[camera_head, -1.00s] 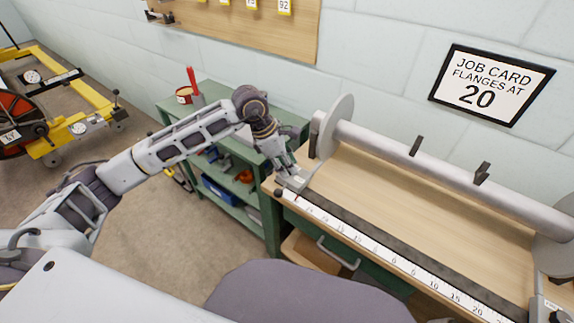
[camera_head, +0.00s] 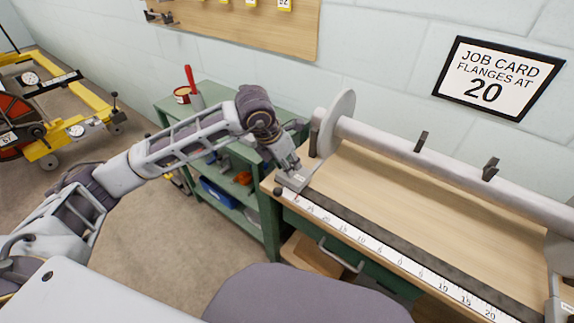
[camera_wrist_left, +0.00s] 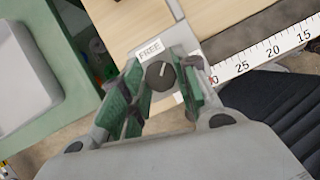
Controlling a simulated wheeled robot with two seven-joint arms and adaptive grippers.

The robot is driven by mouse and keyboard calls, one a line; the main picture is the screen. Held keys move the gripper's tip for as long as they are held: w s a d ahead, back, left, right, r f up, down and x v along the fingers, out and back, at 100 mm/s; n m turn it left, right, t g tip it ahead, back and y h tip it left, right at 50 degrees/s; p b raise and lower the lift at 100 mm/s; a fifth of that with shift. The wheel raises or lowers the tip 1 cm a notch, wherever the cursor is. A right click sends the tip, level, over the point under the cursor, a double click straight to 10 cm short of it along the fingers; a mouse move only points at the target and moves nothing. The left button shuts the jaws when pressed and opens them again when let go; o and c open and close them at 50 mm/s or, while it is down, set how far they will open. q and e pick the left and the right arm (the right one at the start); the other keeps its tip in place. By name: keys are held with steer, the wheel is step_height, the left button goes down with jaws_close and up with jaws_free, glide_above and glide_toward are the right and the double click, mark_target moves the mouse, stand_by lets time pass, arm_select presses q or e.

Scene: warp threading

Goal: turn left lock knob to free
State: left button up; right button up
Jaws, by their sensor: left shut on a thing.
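The left lock knob (camera_wrist_left: 160,76) is a dark round knob with a pale pointer line, seen in the left wrist view. A white FREE label (camera_wrist_left: 149,49) is just beyond it, and the pointer line leans roughly towards the label's right side. My left gripper (camera_wrist_left: 163,82) has its green-padded fingers on both sides of the knob and is shut on it. In the head view my left gripper (camera_head: 288,179) is at the left end of the bench, where it hides the knob. My right gripper is not in view.
A white scale strip (camera_head: 375,246) runs along the bench's front edge. A grey beam with a round flange (camera_head: 342,115) lies along the back. A green shelf cart (camera_head: 225,165) stands left of the bench. The job card (camera_head: 498,79) reads 20.

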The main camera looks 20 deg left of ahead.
arm_select(q)
steer(key=n+y+b, duration=0.1)
steer(key=n, duration=0.2)
steer(key=shift+d+t+b, duration=0.1)
steer(key=shift+t+b, duration=0.2)
steer(key=n+y+b, duration=0.2)
steer(key=n, duration=0.3)
steer(key=shift+d+n, duration=0.15)
steer(key=shift+n, duration=0.25)
steer(key=shift+y, duration=0.3)
steer(key=shift+n, duration=0.4)
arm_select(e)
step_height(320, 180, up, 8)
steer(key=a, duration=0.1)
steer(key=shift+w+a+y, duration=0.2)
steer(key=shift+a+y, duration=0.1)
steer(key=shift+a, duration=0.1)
arm_select(q)
steer(key=o, duration=1)
steer(key=shift+c, duration=0.2)
steer(key=shift+o, duration=0.2)
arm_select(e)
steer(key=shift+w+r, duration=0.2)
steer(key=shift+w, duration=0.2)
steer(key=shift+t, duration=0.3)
